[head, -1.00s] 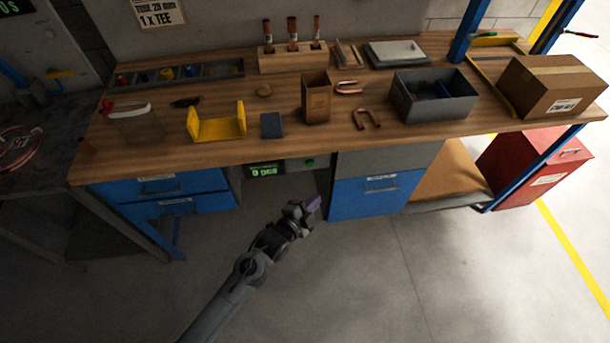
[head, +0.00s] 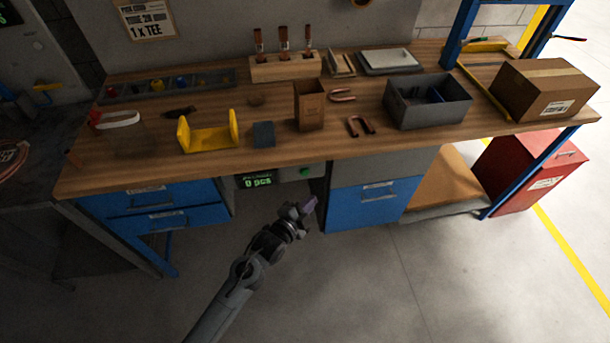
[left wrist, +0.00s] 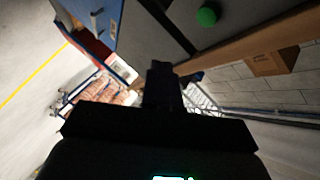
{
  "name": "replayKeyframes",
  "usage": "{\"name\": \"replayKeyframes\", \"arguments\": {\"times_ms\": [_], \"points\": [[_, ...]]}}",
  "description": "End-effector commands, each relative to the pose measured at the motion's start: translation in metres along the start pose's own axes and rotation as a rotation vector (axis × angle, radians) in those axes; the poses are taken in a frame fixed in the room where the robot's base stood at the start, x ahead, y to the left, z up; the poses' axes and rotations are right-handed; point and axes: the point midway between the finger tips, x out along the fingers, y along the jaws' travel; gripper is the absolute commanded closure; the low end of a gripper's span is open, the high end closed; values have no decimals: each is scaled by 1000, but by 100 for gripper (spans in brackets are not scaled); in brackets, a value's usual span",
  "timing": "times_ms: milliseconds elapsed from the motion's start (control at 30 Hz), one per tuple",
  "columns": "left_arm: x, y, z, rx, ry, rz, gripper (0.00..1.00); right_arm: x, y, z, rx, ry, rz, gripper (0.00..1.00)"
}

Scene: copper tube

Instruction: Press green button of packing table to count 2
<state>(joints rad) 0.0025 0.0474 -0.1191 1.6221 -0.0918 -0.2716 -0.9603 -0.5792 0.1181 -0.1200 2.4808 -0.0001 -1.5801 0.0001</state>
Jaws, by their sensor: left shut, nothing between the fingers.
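The packing table (head: 340,150) has a wooden top. A green button (head: 305,171) sits on the grey panel under its front edge, right of a small display (head: 257,181) that reads "0 pcs". The button also shows in the left wrist view (left wrist: 207,16), near the top. My left gripper (head: 309,206) is shut and empty. In the head view it is below the button, apart from it, in front of the table. Its dark fingers (left wrist: 162,85) show in the left wrist view, away from the button. My right gripper is not in view.
Blue drawers (head: 372,203) flank the panel below the tabletop. A grey bin (head: 428,103), a cardboard box (head: 546,88), a yellow bracket (head: 208,134) and copper U-bends (head: 361,125) are on the top. A red cabinet (head: 533,171) stands at right. The floor in front is clear.

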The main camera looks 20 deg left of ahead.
Motion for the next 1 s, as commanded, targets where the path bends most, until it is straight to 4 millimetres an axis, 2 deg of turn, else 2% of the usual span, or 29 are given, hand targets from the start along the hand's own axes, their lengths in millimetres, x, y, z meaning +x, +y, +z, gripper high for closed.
{"name": "replayKeyframes", "arguments": {"times_ms": [33,333,633,1000], "points": [[6,-1,5,1,0,-2,100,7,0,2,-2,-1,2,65],[30,-19,24,1,-1,-1,100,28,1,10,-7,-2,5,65],[45,-32,33,1,0,1,100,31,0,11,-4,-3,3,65],[48,-35,35,0,-1,1,100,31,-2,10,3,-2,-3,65]]}}
